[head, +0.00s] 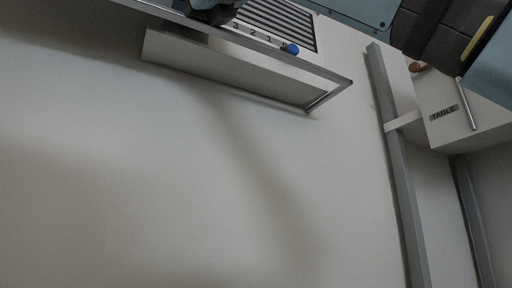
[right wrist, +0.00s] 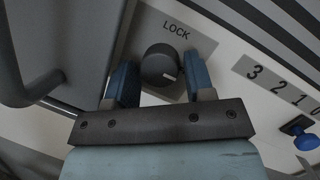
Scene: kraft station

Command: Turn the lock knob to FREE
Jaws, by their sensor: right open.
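No FREE label is readable. My right gripper (right wrist: 160,72) is open, with one blue finger on each side of the knob; I cannot tell whether they touch it. In the head view my right gripper (head: 212,14) is a dark shape at the top edge, and the knob is hidden there. My left gripper is not in view.
A blue slider knob (head: 290,48) sits by a 3-2-1-0 scale, right of the lock plate; it also shows in the right wrist view (right wrist: 304,138). A grey curved handle (right wrist: 35,92) is left of the knob. A white box labelled TABLE (head: 443,113) has a metal lever (head: 466,104).

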